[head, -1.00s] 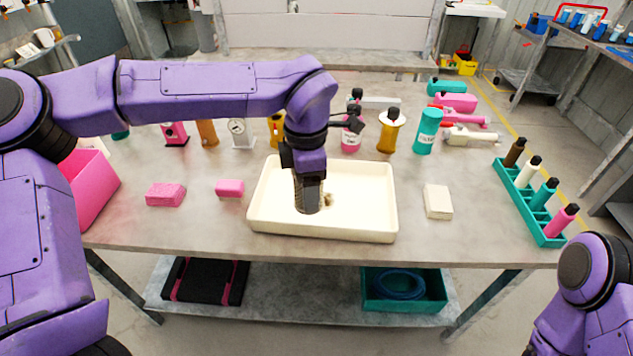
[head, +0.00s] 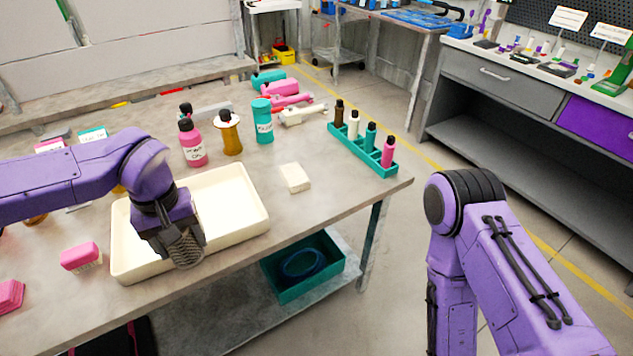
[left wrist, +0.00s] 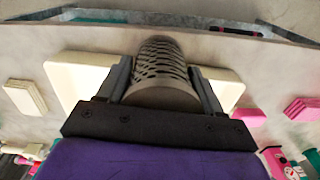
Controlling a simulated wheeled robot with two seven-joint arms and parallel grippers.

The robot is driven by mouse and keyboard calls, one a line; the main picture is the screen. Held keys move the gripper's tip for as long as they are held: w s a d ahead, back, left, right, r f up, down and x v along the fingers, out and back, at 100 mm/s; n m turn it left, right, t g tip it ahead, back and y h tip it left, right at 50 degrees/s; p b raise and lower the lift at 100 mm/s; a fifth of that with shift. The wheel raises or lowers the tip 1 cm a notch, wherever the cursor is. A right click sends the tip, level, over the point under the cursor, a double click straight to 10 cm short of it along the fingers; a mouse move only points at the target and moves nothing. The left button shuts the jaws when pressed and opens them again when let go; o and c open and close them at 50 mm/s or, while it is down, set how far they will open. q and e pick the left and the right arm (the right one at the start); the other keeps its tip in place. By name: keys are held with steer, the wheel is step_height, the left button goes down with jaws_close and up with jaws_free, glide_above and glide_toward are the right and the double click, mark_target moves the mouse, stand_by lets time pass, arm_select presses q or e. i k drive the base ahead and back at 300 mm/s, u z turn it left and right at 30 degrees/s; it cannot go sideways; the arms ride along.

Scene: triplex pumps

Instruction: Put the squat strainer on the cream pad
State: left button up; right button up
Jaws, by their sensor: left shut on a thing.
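My left gripper (head: 178,240) is shut on the squat strainer (head: 187,254), a grey perforated cylinder. In the head view they appear over the front part of the large cream tray (head: 235,228). The left wrist view shows the strainer (left wrist: 160,65) lying between the two fingers, its mesh side visible. The cream pad (head: 295,177) is a small pale block on the table, right of the tray, with nothing on it; the left wrist view also shows it (left wrist: 25,97) at the left. My right arm is at the right, but its gripper is out of view.
Pink pads (head: 80,256) lie left of the tray. A pink bottle (head: 192,143), an amber bottle (head: 229,133) and a teal canister (head: 263,121) stand behind it. A teal rack (head: 345,140) with several bottles is at the right edge. The table around the cream pad is clear.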

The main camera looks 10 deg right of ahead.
mark_target(294, 174)
steer(key=z, duration=0.9)
steer(key=k, duration=1.2)
steer(key=z, duration=0.85)
steer(key=i, duration=1.35)
steer(key=u, duration=0.85)
steer(key=i, duration=1.4)
steer(key=u, duration=1.25)
